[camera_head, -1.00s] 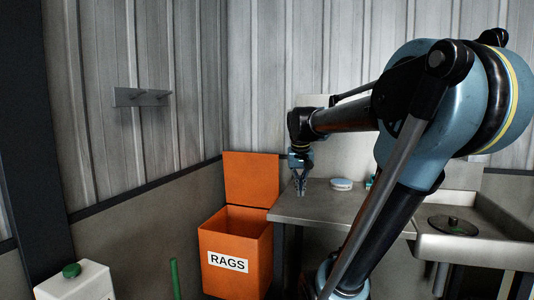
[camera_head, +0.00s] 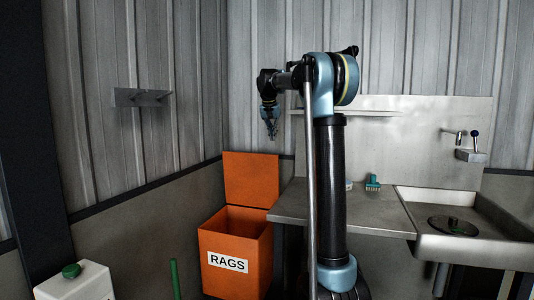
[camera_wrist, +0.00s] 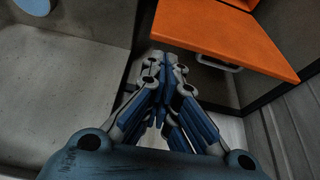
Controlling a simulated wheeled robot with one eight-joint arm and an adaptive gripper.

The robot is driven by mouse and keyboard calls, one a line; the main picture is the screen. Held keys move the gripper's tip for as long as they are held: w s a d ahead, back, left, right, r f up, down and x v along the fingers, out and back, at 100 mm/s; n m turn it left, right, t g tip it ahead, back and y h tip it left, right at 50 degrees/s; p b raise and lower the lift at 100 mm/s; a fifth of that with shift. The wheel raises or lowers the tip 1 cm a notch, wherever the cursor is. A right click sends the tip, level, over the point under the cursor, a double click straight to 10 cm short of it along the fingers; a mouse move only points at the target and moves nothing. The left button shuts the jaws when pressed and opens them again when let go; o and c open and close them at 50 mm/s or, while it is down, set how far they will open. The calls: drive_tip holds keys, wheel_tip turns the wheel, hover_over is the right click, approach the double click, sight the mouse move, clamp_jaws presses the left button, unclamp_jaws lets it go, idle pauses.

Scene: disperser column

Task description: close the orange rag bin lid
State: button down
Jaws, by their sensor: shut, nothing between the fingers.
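The orange rag bin (camera_head: 235,262) with a white RAGS label stands left of the steel bench. Its lid (camera_head: 251,179) is up, upright at the back, and the bin is open. My gripper (camera_head: 272,133) points down above and slightly right of the raised lid, apart from it in the head view. In the wrist view my gripper (camera_wrist: 166,62) is shut and empty. The wrist view does not clearly show the gap between fingers and lid.
The steel bench (camera_head: 385,213) and a sink (camera_head: 480,242) are to the right, with a green brush (camera_head: 373,182) on the bench. A wall bracket (camera_head: 141,97) is at left. A white container with a green cap (camera_head: 75,283) stands at front left.

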drive_tip(key=w+a, duration=0.2)
drive_tip(key=w, duration=0.5)
wheel_tip(320, 180, down, 9)
drive_tip(key=shift+a, duration=0.15)
idle(0.4)
drive_tip(key=shift+r, duration=0.1)
drive_tip(key=shift+s+t, duration=0.2)
drive_tip(key=shift+t, duration=0.1)
